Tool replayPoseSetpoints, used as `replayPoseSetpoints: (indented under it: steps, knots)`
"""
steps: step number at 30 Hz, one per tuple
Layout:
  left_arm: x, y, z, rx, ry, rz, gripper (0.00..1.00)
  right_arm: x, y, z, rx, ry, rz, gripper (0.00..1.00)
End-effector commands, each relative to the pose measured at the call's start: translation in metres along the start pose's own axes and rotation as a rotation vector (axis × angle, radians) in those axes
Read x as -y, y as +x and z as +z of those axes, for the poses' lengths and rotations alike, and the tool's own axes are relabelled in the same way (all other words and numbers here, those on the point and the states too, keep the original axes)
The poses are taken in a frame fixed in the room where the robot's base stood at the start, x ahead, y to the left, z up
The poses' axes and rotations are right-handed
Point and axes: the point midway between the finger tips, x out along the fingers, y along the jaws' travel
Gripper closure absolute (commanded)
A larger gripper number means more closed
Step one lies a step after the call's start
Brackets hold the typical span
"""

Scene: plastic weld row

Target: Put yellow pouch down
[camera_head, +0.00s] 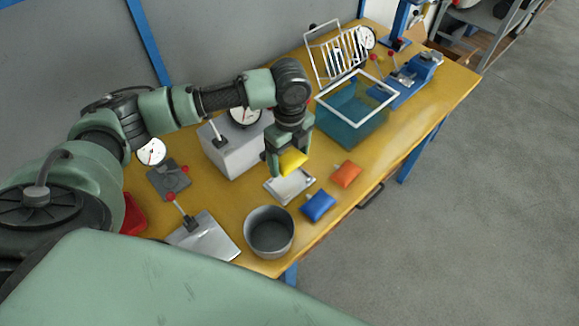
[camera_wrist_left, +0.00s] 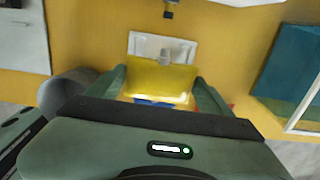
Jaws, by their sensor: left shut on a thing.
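A yellow pouch (camera_head: 293,162) is held in my left gripper (camera_head: 287,160), over a small pale metal plate (camera_head: 285,188) on the yellow table. In the left wrist view the yellow pouch (camera_wrist_left: 160,80) sits between the two fingers of my left gripper (camera_wrist_left: 160,85), with the pale plate (camera_wrist_left: 148,45) partly hidden behind it. I cannot tell whether the pouch touches the plate. My right gripper is not in view.
A blue pouch (camera_head: 318,205) and an orange pouch (camera_head: 347,174) lie beside the plate. A grey metal pot (camera_head: 269,232) stands near the front edge. A teal bin with a white rim (camera_head: 345,77) and a grey box (camera_head: 228,160) stand near the plate.

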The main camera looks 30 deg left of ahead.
Motion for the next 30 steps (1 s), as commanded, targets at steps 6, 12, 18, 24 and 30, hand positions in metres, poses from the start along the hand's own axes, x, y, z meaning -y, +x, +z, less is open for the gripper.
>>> replayPoseSetpoints:
  steps: [6,12,18,24,30]
  knots:
    - [0.000,0.020,0.000,-0.001,-0.002,0.001,0.58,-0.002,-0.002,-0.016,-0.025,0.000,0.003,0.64]
    - [0.000,0.049,0.000,-0.001,-0.001,0.002,0.58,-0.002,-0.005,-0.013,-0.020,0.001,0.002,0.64]
    - [0.001,0.054,0.000,-0.001,0.000,-0.002,0.58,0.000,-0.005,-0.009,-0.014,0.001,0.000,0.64]
    - [0.001,0.056,0.000,-0.001,0.000,-0.001,0.58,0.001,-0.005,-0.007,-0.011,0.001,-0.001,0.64]
    - [0.001,0.062,0.000,0.000,-0.001,0.000,0.58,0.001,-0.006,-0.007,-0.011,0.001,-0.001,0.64]
